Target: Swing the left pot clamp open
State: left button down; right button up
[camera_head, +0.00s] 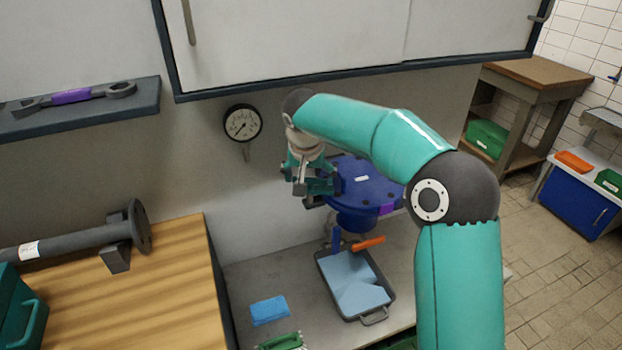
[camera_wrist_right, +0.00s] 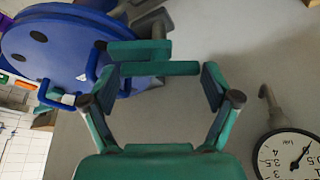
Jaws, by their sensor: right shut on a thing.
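The blue pot (camera_head: 352,183) has a round flat lid with dark bolts and stands against the wall. It also shows at the upper left of the wrist view (camera_wrist_right: 55,45). My right gripper (camera_head: 312,186) is at the pot's left edge, shut on the left pot clamp there. In the wrist view the gripper (camera_wrist_right: 158,72) has its fingers beside the pot's rim, near blue bent brackets. The clamp itself is mostly hidden by the fingers, so its angle cannot be told. My left gripper is not in view.
A pressure gauge (camera_head: 242,123) is on the wall left of the pot. A grey tray (camera_head: 355,285) with blue contents and an orange-handled tool (camera_head: 368,243) are below. A blue cloth (camera_head: 270,310) lies on the bench. A wall cabinet (camera_head: 300,40) hangs above the arm.

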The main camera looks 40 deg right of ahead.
jog(key=m+h, duration=0.1)
jog(key=m, duration=0.1)
jog(key=shift+w+a+m+g, duration=0.1)
jog(key=shift+m+g, duration=0.3)
jog(key=m+g+p, duration=0.1)
jog(key=m, duration=0.1)
jog(key=shift+w+r+m, duration=0.1)
jog(key=shift+r+m, duration=0.05)
jog(key=shift+m, duration=0.25)
jog(key=m+g+p, duration=0.1)
jog(key=m, duration=0.1)
jog(key=shift+w+m+h+p, duration=0.1)
jog(key=shift+m+h+p, duration=0.2)
jog(key=shift+h+p, duration=0.1)
jog(key=shift+w+m+g+p, duration=0.1)
jog(key=shift+m+g+p, duration=0.4)
jog(key=shift+m+p, duration=0.75)
jog(key=shift+m, duration=0.25)
jog(key=o, duration=0.9)
